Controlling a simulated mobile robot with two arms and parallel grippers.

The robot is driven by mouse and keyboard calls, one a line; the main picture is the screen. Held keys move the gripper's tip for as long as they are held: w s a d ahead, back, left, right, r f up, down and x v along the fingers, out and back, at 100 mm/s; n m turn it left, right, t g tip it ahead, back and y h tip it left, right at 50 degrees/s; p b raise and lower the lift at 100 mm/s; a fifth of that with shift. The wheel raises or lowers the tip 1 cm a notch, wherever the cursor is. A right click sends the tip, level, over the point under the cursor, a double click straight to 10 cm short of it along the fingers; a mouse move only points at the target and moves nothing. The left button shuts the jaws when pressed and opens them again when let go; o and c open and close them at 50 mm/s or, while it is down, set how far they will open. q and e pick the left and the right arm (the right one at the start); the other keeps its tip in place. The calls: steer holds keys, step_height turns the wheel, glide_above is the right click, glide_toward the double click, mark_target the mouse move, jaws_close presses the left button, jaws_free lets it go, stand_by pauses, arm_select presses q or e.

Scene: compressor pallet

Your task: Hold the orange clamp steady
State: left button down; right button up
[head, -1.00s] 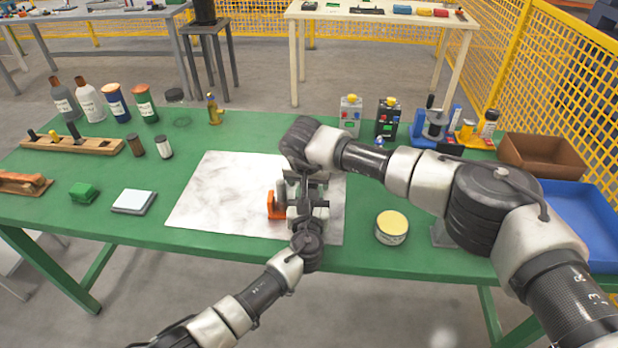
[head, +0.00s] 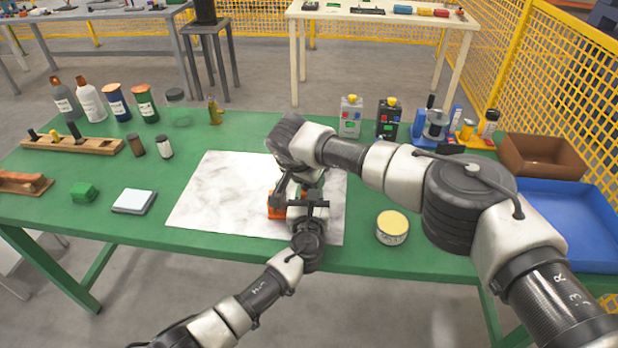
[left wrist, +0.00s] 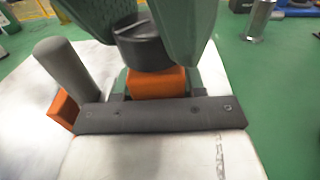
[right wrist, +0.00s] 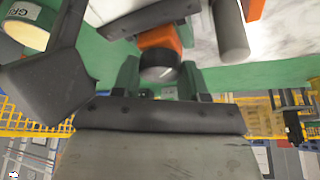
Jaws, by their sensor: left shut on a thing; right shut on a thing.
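The orange clamp (head: 275,212) is on the white sheet near the table's front edge, mostly hidden by my two grippers. My left gripper (head: 306,198) reaches in from the front and is shut on it. In the left wrist view, an orange block of the clamp (left wrist: 155,84) sits beneath a black round knob (left wrist: 143,42) between green fingers. The orange block also shows in the right wrist view (right wrist: 160,38).
The white sheet (head: 205,195) is clear on its left. A grey-white pad (head: 134,202) and green block (head: 84,192) lie left. Bottles line the back left; a brown bin (head: 543,155) and blue tray (head: 570,225) are right.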

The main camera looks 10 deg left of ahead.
steer(key=o, duration=0.9)
steer(key=shift+o, duration=0.2)
steer(key=shift+r, duration=0.1)
steer(key=v, duration=1.1)
steer(key=shift+r, duration=0.35)
steer(key=shift+s, duration=0.15)
